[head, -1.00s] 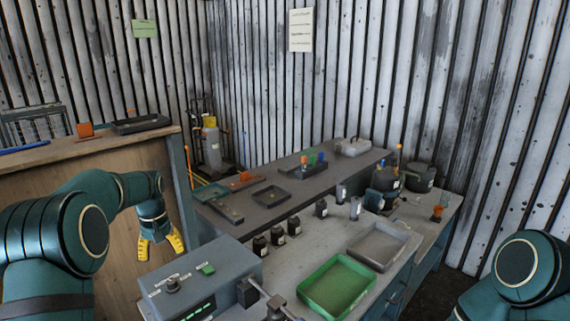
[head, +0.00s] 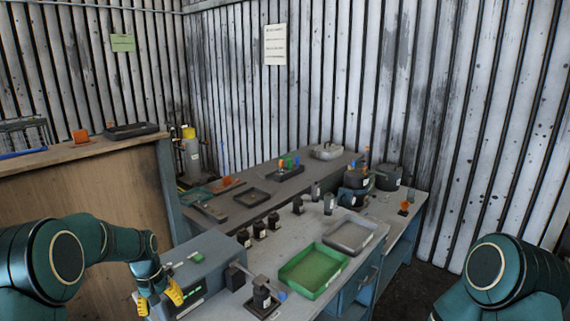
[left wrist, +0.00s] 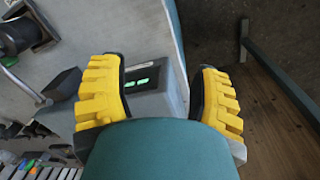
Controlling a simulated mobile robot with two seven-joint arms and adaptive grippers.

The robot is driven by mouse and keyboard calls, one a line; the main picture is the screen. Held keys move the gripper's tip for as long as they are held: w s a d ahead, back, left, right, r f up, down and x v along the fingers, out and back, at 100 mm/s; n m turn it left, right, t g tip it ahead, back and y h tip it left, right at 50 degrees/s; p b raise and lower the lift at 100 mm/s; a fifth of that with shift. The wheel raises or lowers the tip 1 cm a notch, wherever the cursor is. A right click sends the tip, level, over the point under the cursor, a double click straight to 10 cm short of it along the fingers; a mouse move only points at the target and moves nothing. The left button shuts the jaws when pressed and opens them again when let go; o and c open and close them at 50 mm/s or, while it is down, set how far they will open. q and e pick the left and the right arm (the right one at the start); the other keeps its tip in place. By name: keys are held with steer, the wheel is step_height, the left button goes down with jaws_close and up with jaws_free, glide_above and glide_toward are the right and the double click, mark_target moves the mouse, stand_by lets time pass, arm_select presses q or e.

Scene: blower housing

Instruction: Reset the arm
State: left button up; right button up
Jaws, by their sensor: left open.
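My left gripper (head: 160,300) has yellow ridged fingers and hangs at the lower left of the head view, in front of the grey control box (head: 190,270). In the left wrist view its two fingers (left wrist: 164,95) are spread apart with nothing held between them. Beyond them the box's green display (left wrist: 137,83) shows near the left finger. My right arm (head: 500,278) shows only as a teal joint at the lower right; its gripper is out of the picture.
The bench holds a green tray (head: 312,268), a grey tray (head: 350,234), several small black bottles (head: 259,229) and a small clamp device (head: 262,296). A wooden-sided bench (head: 90,190) stands at the left.

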arm_select(q)
steer(key=s+d+f, duration=0.4)
steer(key=d, duration=0.1)
steer(key=s+d+f+m+h, duration=0.1)
steer(key=s+d+f, duration=0.3)
steer(key=d+f, duration=0.1)
steer(key=s+d+f+t+h, duration=0.1)
steer(key=s+d+f, duration=0.3)
steer(key=s+f, duration=0.1)
steer(key=shift+d+f+m, duration=0.25)
steer(key=shift+d+m, duration=0.15)
steer(key=s+d+f+h, duration=0.1)
steer(key=s+d, duration=0.6)
steer(key=s, duration=0.5)
step_height(320, 180, down, 9)
steer(key=b, duration=0.7)
steer(key=shift+d+m+t+b, duration=0.15)
steer(key=shift+m+t+b, duration=0.15)
steer(key=shift+m+b, duration=0.1)
